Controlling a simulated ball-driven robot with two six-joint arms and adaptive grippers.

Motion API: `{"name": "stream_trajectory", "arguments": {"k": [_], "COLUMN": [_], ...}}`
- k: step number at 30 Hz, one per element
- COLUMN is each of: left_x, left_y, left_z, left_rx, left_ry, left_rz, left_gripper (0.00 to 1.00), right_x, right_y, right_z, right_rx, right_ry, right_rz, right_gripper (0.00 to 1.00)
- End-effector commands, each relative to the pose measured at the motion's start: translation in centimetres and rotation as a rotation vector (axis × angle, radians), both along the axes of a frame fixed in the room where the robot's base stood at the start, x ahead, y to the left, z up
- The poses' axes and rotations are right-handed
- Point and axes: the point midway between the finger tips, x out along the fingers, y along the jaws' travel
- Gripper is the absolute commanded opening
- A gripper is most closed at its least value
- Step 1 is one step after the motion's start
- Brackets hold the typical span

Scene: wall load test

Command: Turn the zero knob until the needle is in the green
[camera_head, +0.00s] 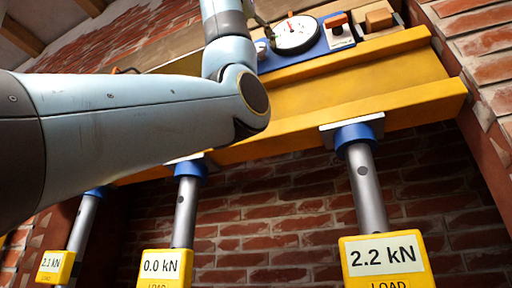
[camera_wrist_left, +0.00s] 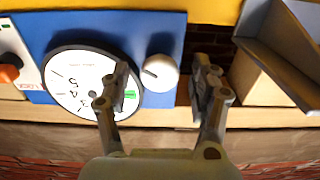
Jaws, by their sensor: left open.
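The gauge is a white round dial with a black rim on a blue panel, seen in the head view (camera_head: 296,34) and in the left wrist view (camera_wrist_left: 75,82). A short red needle mark shows on it in the head view; the needle is unclear in the wrist view. A green patch (camera_wrist_left: 130,94) lies near the dial's edge, beside my left finger. The white zero knob (camera_wrist_left: 160,73) sits on the panel next to the dial. My left gripper (camera_wrist_left: 158,88) is open, its fingers appearing on either side of the knob; contact cannot be told. My right gripper is out of view.
A red-orange switch (camera_wrist_left: 9,73) is on a white plate beyond the dial. A wooden block (camera_head: 379,19) lies further right. The yellow beam (camera_head: 350,85) rests on jacks with displays reading 2.1, 0.0 and 2.2 kN. Brick walls stand around it.

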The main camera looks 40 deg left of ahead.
Motion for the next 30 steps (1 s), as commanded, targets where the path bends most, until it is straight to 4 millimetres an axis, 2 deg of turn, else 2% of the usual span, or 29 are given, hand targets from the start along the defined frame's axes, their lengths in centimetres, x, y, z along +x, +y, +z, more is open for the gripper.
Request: {"name": "stream_trajectory", "arguments": {"k": [2, 12, 15, 23, 30], "left_x": [-0.01, -0.02, -0.02, -0.03, -0.02], "left_y": [0.01, 0.00, 0.00, -0.01, -0.04], "left_z": [-0.01, 0.01, 0.01, -0.01, -0.06], "left_rx": [0.000, 0.000, 0.000, -0.031, -0.157], "left_ry": [0.000, 0.000, 0.000, -0.007, -0.037], "left_rz": [0.000, 0.000, 0.000, 0.000, 0.000], "left_gripper": [0.62, 0.17, 0.07, 0.07, 0.07], "right_x": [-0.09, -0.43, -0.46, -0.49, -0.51], "right_y": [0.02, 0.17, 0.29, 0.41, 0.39], "right_z": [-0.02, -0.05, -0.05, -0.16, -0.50], "right_rx": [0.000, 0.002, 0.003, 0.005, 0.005], "right_ry": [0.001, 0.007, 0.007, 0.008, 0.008], "right_rz": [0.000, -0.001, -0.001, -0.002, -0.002], "right_gripper": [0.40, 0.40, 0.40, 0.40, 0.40]}}
